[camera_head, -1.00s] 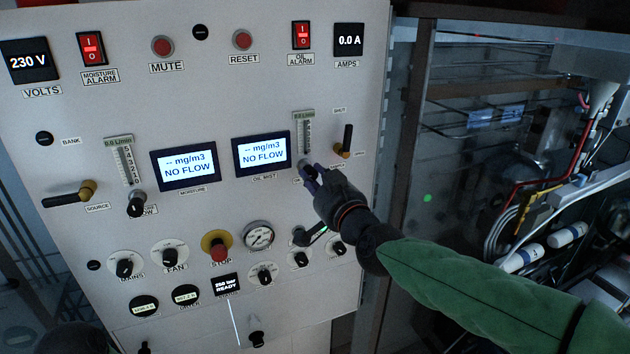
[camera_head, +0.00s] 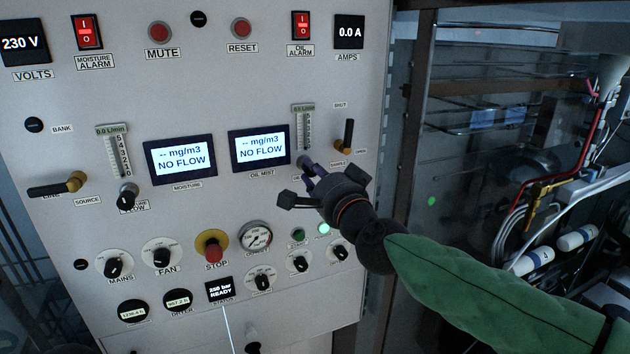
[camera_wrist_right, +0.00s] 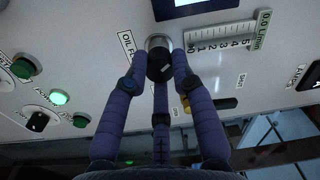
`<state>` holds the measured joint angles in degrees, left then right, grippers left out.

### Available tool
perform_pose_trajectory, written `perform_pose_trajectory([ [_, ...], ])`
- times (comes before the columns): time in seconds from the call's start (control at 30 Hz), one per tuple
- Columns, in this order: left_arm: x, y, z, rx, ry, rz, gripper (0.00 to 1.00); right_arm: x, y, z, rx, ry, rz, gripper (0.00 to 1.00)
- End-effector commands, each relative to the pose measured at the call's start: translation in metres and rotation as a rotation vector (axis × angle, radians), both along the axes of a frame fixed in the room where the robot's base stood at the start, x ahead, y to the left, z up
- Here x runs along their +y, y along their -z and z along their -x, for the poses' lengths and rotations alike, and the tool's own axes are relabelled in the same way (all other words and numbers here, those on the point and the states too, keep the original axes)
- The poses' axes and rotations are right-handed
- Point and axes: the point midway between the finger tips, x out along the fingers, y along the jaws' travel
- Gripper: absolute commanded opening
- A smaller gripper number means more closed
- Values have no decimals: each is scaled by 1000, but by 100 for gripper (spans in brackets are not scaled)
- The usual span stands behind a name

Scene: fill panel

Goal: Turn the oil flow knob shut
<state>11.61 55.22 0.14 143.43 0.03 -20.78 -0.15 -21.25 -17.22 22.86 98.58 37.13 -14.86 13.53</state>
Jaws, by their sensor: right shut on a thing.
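The oil flow knob (camera_wrist_right: 159,66) is a round black knob on a silver base, under the oil flow meter (camera_wrist_right: 225,38) in the right wrist view. My right gripper (camera_wrist_right: 160,78) is shut on it, its purple fingers around the knob's sides. In the head view my right gripper (camera_head: 308,172) reaches in from the right and hides most of the knob. The oil flow meter (camera_head: 303,128) stands just above it with a 0.0 L/min label. The oil mist display (camera_head: 260,149) reads NO FLOW. My left gripper is not in view.
A black-and-brass lever (camera_head: 347,135) sits close to the right of the knob. A green light (camera_head: 324,228) is lit below my gripper. A frame with hoses stands right of the panel.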

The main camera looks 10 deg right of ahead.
Motion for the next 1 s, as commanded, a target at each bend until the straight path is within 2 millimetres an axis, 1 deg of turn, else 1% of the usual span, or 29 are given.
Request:
perform_pose_trajectory([
  [0.03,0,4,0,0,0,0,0,2,5,0,14,-4,-40,0],
  [0.3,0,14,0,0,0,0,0,3,5,0,62,-4,-284,0],
  [0.5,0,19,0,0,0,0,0,3,5,0,93,-4,-436,0],
  [0.8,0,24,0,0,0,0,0,3,4,0,122,-4,-583,0],
  [1.0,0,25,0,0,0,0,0,3,4,0,130,-3,-622,0],
])
